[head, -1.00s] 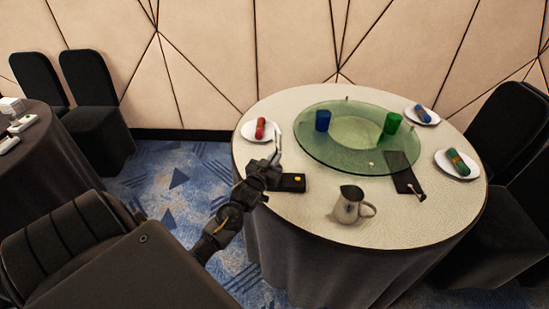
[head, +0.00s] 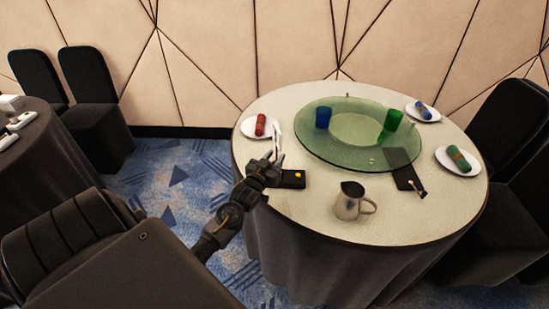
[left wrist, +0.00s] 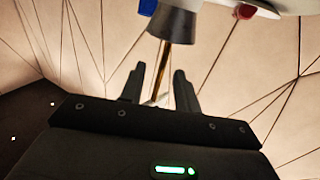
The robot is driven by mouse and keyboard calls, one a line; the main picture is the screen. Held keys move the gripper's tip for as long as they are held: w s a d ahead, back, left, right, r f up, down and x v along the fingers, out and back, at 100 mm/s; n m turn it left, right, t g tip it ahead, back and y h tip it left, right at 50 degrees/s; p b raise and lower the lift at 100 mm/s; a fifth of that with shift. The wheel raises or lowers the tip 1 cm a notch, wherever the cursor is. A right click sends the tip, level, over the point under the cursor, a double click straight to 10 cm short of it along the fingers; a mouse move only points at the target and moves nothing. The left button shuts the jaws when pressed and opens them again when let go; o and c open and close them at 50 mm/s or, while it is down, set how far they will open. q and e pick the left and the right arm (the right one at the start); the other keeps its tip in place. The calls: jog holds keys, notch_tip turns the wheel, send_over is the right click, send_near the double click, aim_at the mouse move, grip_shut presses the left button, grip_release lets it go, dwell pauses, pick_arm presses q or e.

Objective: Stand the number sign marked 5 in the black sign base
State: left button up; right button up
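The number sign (head: 277,139) shows in the head view as a thin pale plate, nearly edge-on, rising above my left gripper (head: 273,160). Its digit cannot be read. My left gripper appears closed around it and is over the table's left part. The left wrist view looks upside down. There, a brass-coloured stem (left wrist: 160,72) with a dark tapered end (left wrist: 174,22) shows between the fingers (left wrist: 160,82). My right gripper is out of view.
A metal jug (head: 350,201) stands right of the block. A glass turntable (head: 340,165) carries a blue cup (head: 323,117) and a green cup (head: 393,119). A plate with a red napkin (head: 261,126) lies behind the gripper. A black mat (head: 403,165) lies at right.

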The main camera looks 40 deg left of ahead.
pick_arm(q)
jog(key=b+v, duration=0.1)
jog(key=v, duration=0.9)
jog(key=shift+s, duration=0.3)
dwell(0.4)
